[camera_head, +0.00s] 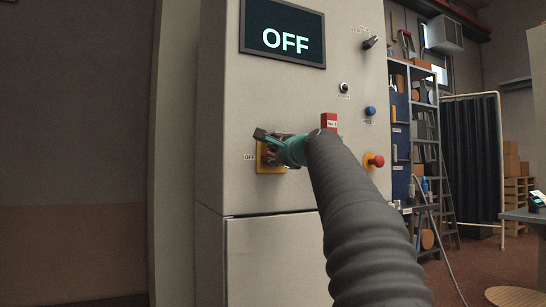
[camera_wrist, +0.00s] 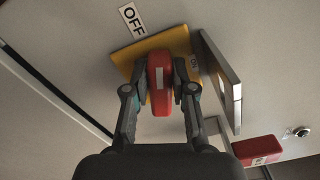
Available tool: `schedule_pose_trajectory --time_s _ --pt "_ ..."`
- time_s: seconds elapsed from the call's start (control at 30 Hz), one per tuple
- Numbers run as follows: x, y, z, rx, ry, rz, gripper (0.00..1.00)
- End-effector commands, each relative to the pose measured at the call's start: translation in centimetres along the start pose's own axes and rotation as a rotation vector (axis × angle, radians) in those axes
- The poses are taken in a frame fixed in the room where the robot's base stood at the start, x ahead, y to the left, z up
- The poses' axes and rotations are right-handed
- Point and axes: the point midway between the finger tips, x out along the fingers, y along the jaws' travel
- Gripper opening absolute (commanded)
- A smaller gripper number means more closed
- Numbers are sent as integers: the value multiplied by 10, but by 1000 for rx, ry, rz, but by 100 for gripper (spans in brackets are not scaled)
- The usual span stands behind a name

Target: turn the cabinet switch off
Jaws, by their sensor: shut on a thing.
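The grey cabinet (camera_head: 290,100) has a dark screen (camera_head: 283,36) that reads OFF. Its switch is a red handle (camera_wrist: 161,82) on a yellow plate (camera_wrist: 135,62), which also shows partly behind my gripper in the head view (camera_head: 264,163). An OFF label (camera_wrist: 132,20) sits beside the plate, also in the head view (camera_head: 249,157). My gripper (camera_wrist: 161,96) is shut on the red handle, one finger on each side. In the head view my gripper (camera_head: 275,148) and arm hide most of the switch. The handle's exact angle is hard to tell.
A grey metal flap (camera_wrist: 225,82) stands out close beside the plate. A red box (camera_head: 329,121), a blue button (camera_head: 370,110) and a red knob on yellow (camera_head: 374,161) are to the right. Shelves (camera_head: 412,130) and a ladder stand beyond the cabinet.

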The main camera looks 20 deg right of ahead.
Motion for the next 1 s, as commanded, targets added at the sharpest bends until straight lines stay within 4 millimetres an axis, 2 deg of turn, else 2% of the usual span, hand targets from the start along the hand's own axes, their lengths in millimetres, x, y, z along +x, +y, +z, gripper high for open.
schedule_pose_trajectory --time_s 0.43,1.0 --pt "0 6 0 -291 -2 0 0" --pt "0 7 0 -368 -2 1 0"
